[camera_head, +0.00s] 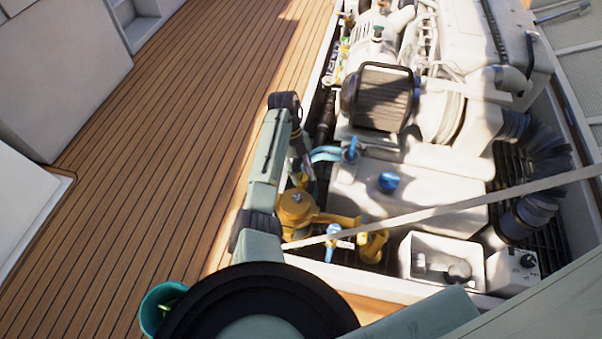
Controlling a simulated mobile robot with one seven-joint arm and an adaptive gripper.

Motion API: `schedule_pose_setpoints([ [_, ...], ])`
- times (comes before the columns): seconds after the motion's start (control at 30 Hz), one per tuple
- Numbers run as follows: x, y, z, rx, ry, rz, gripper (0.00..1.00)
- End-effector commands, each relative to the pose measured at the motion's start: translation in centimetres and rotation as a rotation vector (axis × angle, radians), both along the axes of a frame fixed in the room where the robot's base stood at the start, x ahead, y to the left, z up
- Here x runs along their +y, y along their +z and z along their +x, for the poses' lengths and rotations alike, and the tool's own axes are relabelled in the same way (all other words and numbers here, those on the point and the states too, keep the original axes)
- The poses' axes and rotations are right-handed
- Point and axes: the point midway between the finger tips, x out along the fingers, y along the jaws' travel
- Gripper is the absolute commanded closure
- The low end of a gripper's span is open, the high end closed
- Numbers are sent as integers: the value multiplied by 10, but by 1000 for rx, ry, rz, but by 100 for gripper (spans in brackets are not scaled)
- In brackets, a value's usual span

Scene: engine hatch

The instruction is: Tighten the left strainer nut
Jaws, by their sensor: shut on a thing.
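A yellow strainer (295,210) with a round top stands at the left edge of the open engine hatch. A small nut-like knob shows on its top. My gripper (304,172) hangs from my wrist just behind this strainer, pointing down into the hatch. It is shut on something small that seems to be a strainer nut. My arm and the shade hide much of the jaws, so the exact grip is too small to see. More yellow fittings (372,245) sit to the right of the strainer.
A blue-handled valve (332,240), a white tank with a blue cap (389,182) and the engine's dark filter (383,97) crowd the hatch. A pale bar (430,211) crosses it diagonally. Wooden deck (170,150) lies clear at left. A teal bucket (160,308) stands at bottom left.

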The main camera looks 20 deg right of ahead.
Motion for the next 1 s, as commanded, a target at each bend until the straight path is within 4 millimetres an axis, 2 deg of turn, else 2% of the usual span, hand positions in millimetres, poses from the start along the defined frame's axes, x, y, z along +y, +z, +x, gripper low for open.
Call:
schedule_pose_setpoints([
  [0.3,0,0,-1,1,-3,1,97],
  [0.33,0,0,-1,1,-2,1,68],
  [0.6,0,0,0,1,-1,0,50],
  [1.0,0,6,3,-3,0,0,50],
])
